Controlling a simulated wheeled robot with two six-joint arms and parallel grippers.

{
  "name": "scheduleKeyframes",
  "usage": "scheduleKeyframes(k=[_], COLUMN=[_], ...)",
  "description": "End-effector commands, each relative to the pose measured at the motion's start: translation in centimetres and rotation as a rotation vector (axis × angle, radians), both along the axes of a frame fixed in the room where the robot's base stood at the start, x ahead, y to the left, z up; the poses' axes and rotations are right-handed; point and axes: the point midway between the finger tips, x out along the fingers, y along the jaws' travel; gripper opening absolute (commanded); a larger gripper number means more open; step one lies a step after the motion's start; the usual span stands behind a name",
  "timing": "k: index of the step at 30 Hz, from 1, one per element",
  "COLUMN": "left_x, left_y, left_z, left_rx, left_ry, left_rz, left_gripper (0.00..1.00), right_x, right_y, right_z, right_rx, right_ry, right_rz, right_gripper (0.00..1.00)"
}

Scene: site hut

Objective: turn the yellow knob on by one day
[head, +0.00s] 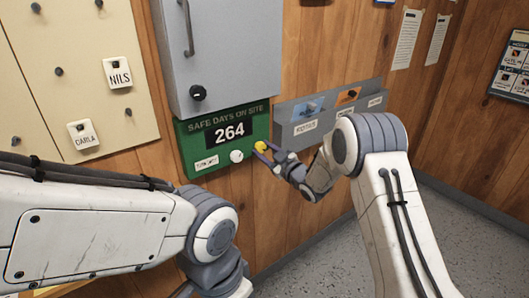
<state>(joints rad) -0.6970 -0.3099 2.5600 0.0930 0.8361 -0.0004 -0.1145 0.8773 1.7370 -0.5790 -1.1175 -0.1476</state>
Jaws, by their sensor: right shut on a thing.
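The green counter board (185,128) is mounted on the wood wall below a grey cabinet. Its black display (230,130) reads 264 under the words "SAFE DAYS ON SITE". The yellow knob (260,146) is at the lower right of the board, with a white knob (236,156) to its left. My right gripper (264,151) is at the yellow knob, its fingers closed around it and partly covering it. My left arm crosses the lower left, and its gripper is not visible.
A grey cabinet (225,60) with a handle hangs directly above the board. A grey document rack (290,112) is on the wall to the right, close behind my right wrist. Name tags (117,72) hang on a cream pegboard at left.

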Motion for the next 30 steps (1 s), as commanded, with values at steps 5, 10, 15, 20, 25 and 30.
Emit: scheduleKeyframes(k=[5,10,15,20,25,30], left_x=[0.00,0.00,0.00,0.00,0.00,0.00], left_y=[0.00,0.00,0.00,0.00,0.00,0.00], left_z=[-0.14,-0.16,-0.15,-0.15,-0.15,-0.16], left_rx=[0.000,0.000,0.000,0.000,0.000,0.000], left_ry=[0.000,0.000,0.000,0.000,0.000,0.000], left_rz=[0.000,0.000,0.000,0.000,0.000,0.000], left_gripper=[0.68,0.68,0.68,0.68,0.68,0.68], right_x=[0.05,0.06,0.06,0.06,0.05,0.02], right_y=[-0.07,-0.08,-0.08,-0.09,-0.06,-0.05], right_z=[0.01,0.03,0.05,0.05,0.05,0.02], right_rx=[0.037,0.049,0.050,0.050,0.049,0.049], right_ry=[0.027,0.036,0.037,0.036,0.036,0.036], right_rz=[-0.002,-0.002,-0.002,-0.003,-0.002,-0.001], right_gripper=[0.00,0.00,0.00,0.53,0.76,0.76])
